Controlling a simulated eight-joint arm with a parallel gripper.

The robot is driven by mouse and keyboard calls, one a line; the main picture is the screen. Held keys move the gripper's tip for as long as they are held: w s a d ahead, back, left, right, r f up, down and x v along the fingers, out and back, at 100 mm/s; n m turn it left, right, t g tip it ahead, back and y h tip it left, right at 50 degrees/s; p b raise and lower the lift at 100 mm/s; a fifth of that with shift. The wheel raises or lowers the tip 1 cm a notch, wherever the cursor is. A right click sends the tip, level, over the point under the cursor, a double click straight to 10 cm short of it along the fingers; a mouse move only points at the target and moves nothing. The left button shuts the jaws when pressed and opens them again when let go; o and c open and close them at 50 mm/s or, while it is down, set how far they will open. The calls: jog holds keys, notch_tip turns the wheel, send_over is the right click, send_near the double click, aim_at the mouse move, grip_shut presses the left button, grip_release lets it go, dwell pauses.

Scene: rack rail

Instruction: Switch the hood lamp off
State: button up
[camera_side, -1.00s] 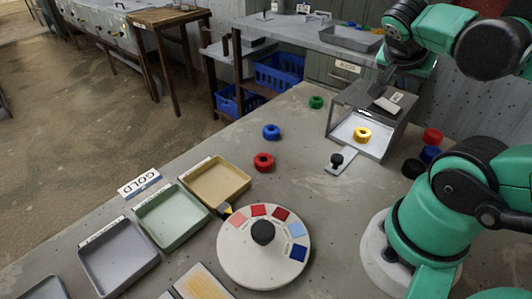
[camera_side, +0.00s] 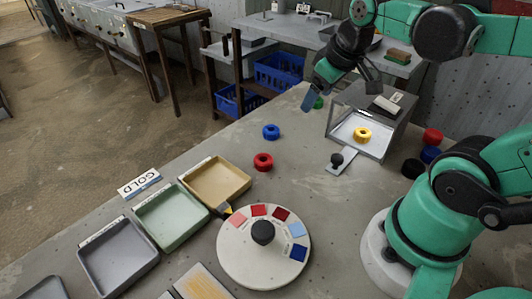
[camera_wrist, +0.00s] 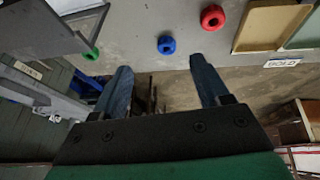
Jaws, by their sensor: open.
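The hood, a grey metal box (camera_side: 368,112) with an open front, stands on the bench at the right in the side view. A pale switch piece (camera_side: 386,104) sits on its top beside a small label (camera_side: 397,97). The hood's floor looks bright around a yellow ring (camera_side: 362,134); the lamp itself is hidden. My gripper (camera_side: 311,98) is open and empty, left of the hood and above the bench, apart from the switch. In the wrist view both fingers of my gripper (camera_wrist: 162,82) are spread, and part of the hood (camera_wrist: 35,22) shows at upper left.
A plate with a black knob (camera_side: 337,160) lies in front of the hood. Green (camera_wrist: 92,53), blue (camera_side: 271,132) and red (camera_side: 263,162) rings lie left of it. A round dial (camera_side: 238,252) and several trays (camera_side: 168,216) fill the near left.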

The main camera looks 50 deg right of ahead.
jog(key=s+d+r+g, duration=0.2)
jog(key=s+d+g, duration=0.15)
jog(key=d, duration=0.45)
jog(key=g+y, duration=0.1)
send_over(396, 108)
jog(key=shift+r, duration=0.4)
jog(key=shift+f, duration=2.75)
